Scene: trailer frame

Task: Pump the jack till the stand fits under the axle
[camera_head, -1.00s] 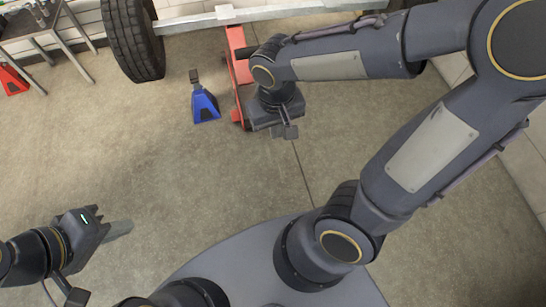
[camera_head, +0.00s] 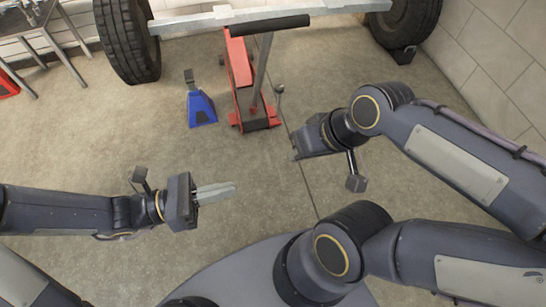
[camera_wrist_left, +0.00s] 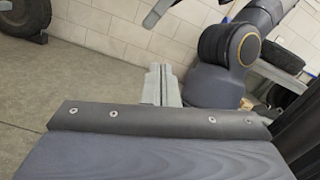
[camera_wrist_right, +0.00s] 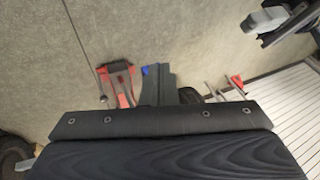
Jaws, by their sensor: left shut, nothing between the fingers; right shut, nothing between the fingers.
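The red floor jack (camera_head: 240,62) stands on the floor with its far end beneath the grey axle beam (camera_head: 190,24); contact there cannot be told. Its handle (camera_head: 262,72) rises to a black crossbar grip (camera_head: 268,27). The blue stand (camera_head: 201,109) stands on the floor left of the jack, in front of the axle. My right gripper (camera_head: 297,150) is shut and empty, nearer me and right of the jack. In the right wrist view the jack (camera_wrist_right: 118,78) shows beside its fingers, which mostly hide the stand. My left gripper (camera_head: 233,186) is shut and empty, low and apart from the stand.
A left tyre (camera_head: 130,42) and a right tyre (camera_head: 410,25) flank the jack; a dark chock (camera_head: 404,55) lies by the right one. A metal table (camera_head: 40,25) is at the far left. Bare floor lies between my grippers and the stand.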

